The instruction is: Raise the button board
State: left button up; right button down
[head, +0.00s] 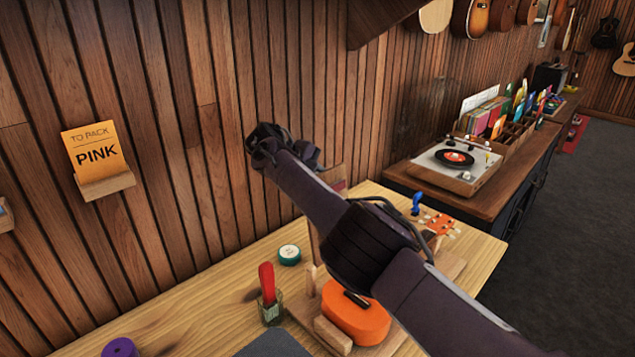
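My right arm reaches in from the lower right across the workbench. Its dark gripper (268,148) is raised in front of the slatted wall, and I cannot tell whether its fingers are open or shut. Behind my forearm, parts of an upright brown board (338,181) show above the bench; most of it is hidden. I cannot tell whether this is the button board, and no buttons are visible. An orange ukulele (358,318) lies on a wooden stand below my arm, its middle hidden. My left gripper is not in view.
The wooden workbench (185,318) holds a glass with a red-handled tool (267,283), a green-and-white round tin (289,254) and a purple roll (119,347). A card reading PINK (95,150) sits in a wall holder. A turntable (455,160) stands on the cabinet at right.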

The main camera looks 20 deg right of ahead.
jog(key=shift+s+d, duration=0.1)
jog(key=shift+d, duration=0.05)
jog(key=c, duration=1.1)
grip_release()
jog(key=shift+a+r, duration=0.2)
jog(key=b+v, duration=0.1)
jog(key=v, duration=0.6)
